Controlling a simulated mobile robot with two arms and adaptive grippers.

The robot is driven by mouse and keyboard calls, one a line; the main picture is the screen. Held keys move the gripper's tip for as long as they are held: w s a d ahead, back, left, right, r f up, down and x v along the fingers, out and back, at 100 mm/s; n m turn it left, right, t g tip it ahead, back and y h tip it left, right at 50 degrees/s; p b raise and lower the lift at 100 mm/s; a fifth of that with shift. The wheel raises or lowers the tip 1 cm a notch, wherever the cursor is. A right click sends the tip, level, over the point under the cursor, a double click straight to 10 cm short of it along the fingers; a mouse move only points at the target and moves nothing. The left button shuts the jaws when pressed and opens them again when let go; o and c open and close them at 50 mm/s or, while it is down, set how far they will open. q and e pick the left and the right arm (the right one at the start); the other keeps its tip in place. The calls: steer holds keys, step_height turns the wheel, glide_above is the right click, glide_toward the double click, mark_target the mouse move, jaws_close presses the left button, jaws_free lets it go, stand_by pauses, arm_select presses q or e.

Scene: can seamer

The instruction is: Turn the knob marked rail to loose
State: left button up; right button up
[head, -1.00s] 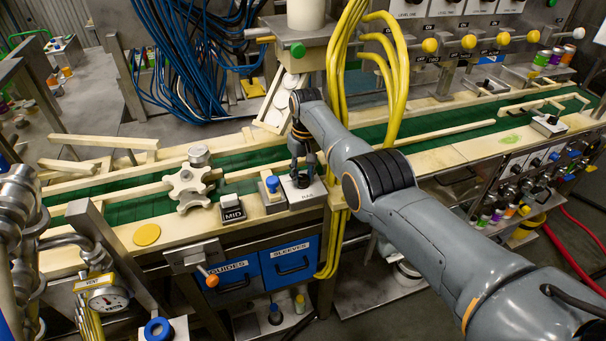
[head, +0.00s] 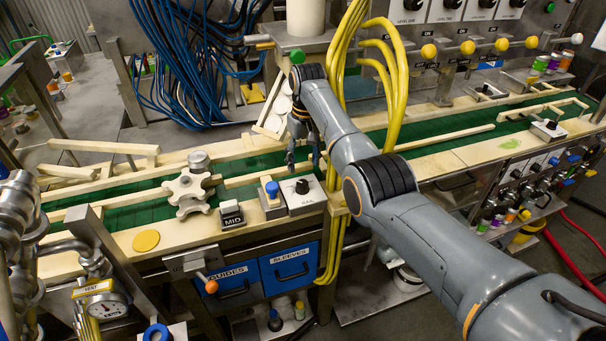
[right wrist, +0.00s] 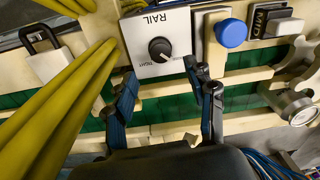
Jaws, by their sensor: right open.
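The rail knob (head: 302,186) is a round black knob on a small white box (head: 307,203) on the near edge of the conveyor. In the right wrist view the knob (right wrist: 159,48) sits on a plate marked RAIL, with TIGHT at its lower left. The label at its lower right is partly hidden by a finger, and the pointer's exact direction is hard to read. My right gripper (head: 303,157) is open and empty, above and behind the knob and apart from it. Its two fingers (right wrist: 162,82) show spread below the knob. My left gripper is not in view.
A blue button (head: 271,188) and a MID switch (head: 231,213) stand left of the knob box. A cream star-shaped handwheel (head: 187,190) is further left. Yellow hoses (head: 343,100) run down close on the right. The green belt (head: 240,170) lies behind.

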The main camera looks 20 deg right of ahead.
steer(key=shift+d+r, duration=0.1)
steer(key=shift+r, duration=2.25)
steer(key=shift+f, duration=0.1)
